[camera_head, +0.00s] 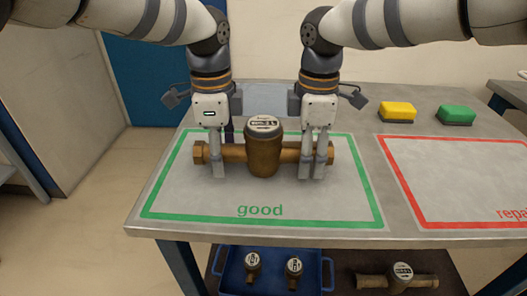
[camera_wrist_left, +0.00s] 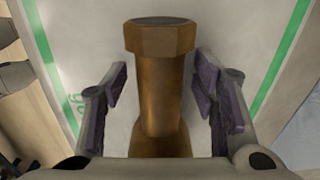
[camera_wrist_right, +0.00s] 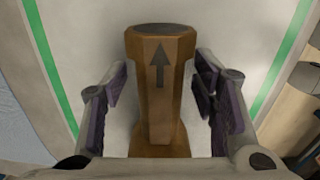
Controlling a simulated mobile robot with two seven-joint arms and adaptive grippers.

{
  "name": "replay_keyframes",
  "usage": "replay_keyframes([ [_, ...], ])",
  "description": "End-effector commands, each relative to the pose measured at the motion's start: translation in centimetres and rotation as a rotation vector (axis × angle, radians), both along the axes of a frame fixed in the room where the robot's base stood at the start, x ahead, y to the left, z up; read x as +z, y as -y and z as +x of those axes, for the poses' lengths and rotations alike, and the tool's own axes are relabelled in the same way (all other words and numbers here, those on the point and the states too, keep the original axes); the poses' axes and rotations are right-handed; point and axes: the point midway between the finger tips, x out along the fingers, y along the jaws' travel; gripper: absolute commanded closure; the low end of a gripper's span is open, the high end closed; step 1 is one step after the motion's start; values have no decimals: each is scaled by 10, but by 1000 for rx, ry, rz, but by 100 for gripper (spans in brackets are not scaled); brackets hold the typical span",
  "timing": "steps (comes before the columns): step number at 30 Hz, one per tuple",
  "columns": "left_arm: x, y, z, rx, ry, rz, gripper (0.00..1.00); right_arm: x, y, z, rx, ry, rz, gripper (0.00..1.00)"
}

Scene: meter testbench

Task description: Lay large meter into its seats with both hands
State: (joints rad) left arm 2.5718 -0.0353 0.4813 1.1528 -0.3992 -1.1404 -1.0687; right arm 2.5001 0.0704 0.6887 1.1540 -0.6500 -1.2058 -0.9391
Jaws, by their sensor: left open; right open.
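The large meter (camera_head: 263,155) is a brown-gold body with a round white dial on top and a horizontal pipe on each side. It lies inside the green "good" rectangle (camera_head: 160,201) on the table. My left gripper (camera_head: 218,168) is open, its fingers on either side of the left pipe end (camera_wrist_left: 162,90), with gaps visible in the left wrist view. My right gripper (camera_head: 312,168) is open around the right pipe end (camera_wrist_right: 160,90), which carries a dark arrow; gaps show there too. I cannot make out any seats.
A red-outlined "repair" area (camera_head: 465,222) is on the right. A yellow block (camera_head: 397,112) and a green block (camera_head: 456,115) are at the back right. Below, a blue tray (camera_head: 232,282) holds two small meters, and another meter (camera_head: 400,277) lies beside it.

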Motion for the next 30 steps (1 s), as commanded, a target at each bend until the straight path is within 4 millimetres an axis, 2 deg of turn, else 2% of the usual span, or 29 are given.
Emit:
replay_keyframes([
  [2,0,0,0,0,0,0,46,0,0,0,0,0,0,46],
  [3,0,0,0,0,0,0,51,0,0,0,0,0,0,51],
  [9,0,0,0,0,0,0,96,0,0,0,0,0,0,96],
  [10,0,0,0,0,0,0,100,0,0,0,0,0,0,100],
  [20,5,0,1,0,6,-1,100,5,0,1,-1,7,1,100],
  [23,22,0,1,0,27,-1,100,22,0,1,-1,28,1,100],
  [30,96,0,-2,0,123,-1,100,96,0,-2,-1,124,1,100],
])
